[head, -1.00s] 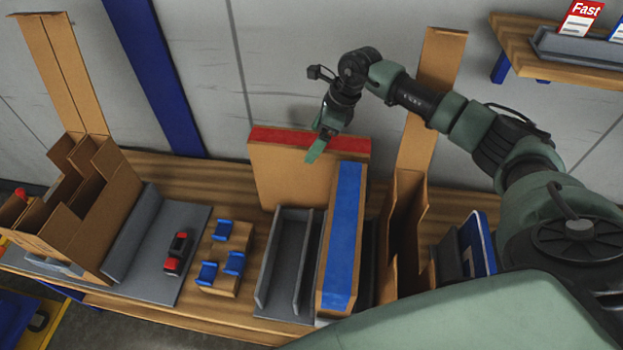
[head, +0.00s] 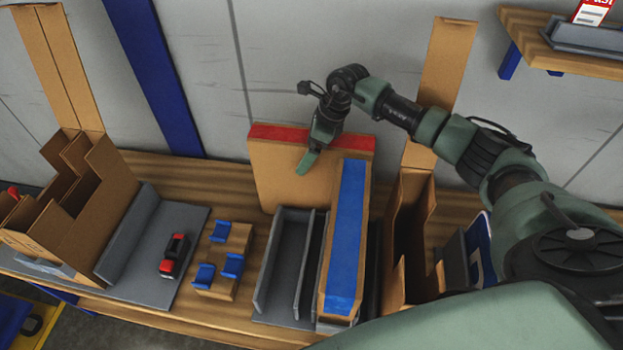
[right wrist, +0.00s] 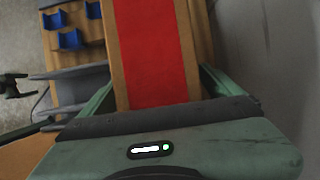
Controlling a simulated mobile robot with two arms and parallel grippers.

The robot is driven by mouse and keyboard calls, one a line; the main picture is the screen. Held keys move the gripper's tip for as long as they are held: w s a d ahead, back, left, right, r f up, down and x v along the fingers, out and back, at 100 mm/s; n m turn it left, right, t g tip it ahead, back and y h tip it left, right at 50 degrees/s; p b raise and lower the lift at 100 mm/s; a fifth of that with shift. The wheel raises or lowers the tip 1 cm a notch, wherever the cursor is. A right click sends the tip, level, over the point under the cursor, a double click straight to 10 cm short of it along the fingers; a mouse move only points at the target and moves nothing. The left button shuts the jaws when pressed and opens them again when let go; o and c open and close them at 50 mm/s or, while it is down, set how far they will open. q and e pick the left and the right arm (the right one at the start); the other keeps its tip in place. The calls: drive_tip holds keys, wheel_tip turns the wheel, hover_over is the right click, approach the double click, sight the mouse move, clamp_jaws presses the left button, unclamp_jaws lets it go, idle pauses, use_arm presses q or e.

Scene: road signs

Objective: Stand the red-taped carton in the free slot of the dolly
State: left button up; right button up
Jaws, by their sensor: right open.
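The red-taped carton (head: 270,165) stands upright at the back of the bench against the wall, red tape along its top edge. In the right wrist view its red tape (right wrist: 155,50) runs between my fingers. My right gripper (head: 308,160) is open over the carton's top, one finger in front of its near face; the far finger is hidden in the head view. The grey dolly (head: 262,270) stands in front with upright dividers. A blue-taped carton (head: 345,240) stands in its right part; a narrow empty slot shows left of it.
Open brown cardboard (head: 405,235) stands right of the dolly, with a blue sign (head: 482,250) beyond. Left are a wooden block with blue holders (head: 225,255), a red-black tool (head: 173,255) and a stepped cardboard box (head: 70,200). A shelf (head: 570,50) hangs upper right.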

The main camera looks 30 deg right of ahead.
drive_tip(key=shift+f, duration=0.2)
idle(0.4)
drive_tip(key=c, duration=2)
drive_tip(key=shift+w+r, duration=0.1)
clamp_jaws()
